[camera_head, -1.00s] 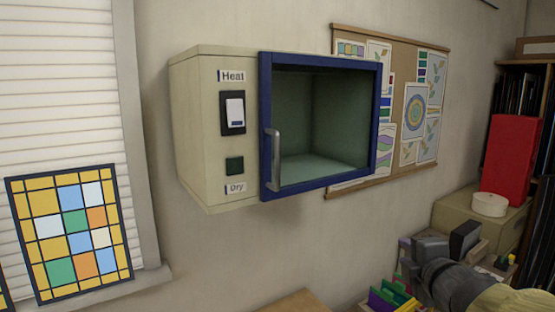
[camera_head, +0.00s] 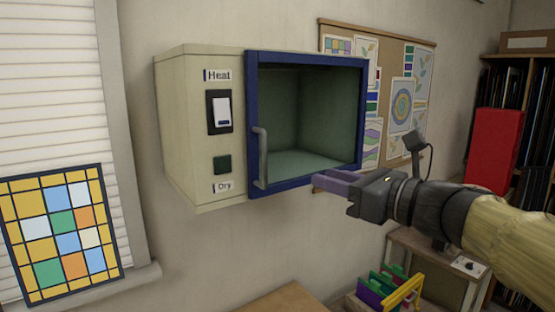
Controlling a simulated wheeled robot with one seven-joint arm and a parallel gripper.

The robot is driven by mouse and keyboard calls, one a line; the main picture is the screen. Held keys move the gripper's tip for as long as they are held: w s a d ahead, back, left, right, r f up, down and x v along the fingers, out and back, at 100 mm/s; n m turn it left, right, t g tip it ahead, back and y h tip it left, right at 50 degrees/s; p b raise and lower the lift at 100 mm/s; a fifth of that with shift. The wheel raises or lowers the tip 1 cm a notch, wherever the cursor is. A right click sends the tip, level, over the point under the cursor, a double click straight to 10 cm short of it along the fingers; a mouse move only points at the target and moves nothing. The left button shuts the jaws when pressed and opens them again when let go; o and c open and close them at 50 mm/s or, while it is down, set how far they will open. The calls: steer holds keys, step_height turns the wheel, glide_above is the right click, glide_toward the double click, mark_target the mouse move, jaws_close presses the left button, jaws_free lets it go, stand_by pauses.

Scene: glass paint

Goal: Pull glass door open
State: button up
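The glass door (camera_head: 305,188) has a blue frame and clear glass, and sits on the front of a cream wall-mounted cabinet (camera_head: 183,130). It looks closed, flush with the cabinet front. The dark green interior shows empty through the glass. A grey vertical bar handle (camera_head: 262,158) is on the door's left side. My gripper (camera_head: 318,181) reaches in from the right, its purple-grey fingers pointing left near the door's lower right part. It is right of the handle and apart from it. The fingers overlap in this view, so their opening is hidden.
Left of the door are a "Heat" rocker switch (camera_head: 220,111) and a green "Dry" button (camera_head: 222,165). A corkboard (camera_head: 392,60) hangs behind on the right. A red box (camera_head: 493,150) is at far right. Colourful racked pieces (camera_head: 388,290) stand below my arm.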

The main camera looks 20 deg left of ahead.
steer(key=p, duration=0.8)
glide_toward(265, 182)
steer(key=w+a+r, duration=0.1)
steer(key=a, duration=0.1)
steer(key=w+a+r, duration=0.2)
steer(key=a, duration=0.1)
steer(key=w+a+r, duration=0.2)
steer(key=a, duration=0.1)
steer(key=shift+w+a, duration=0.15)
steer(key=shift+a, duration=0.1)
steer(key=shift+w+a+f, duration=0.15)
steer(key=shift+a+f, duration=0.05)
steer(key=shift+a, duration=0.05)
jaws_close()
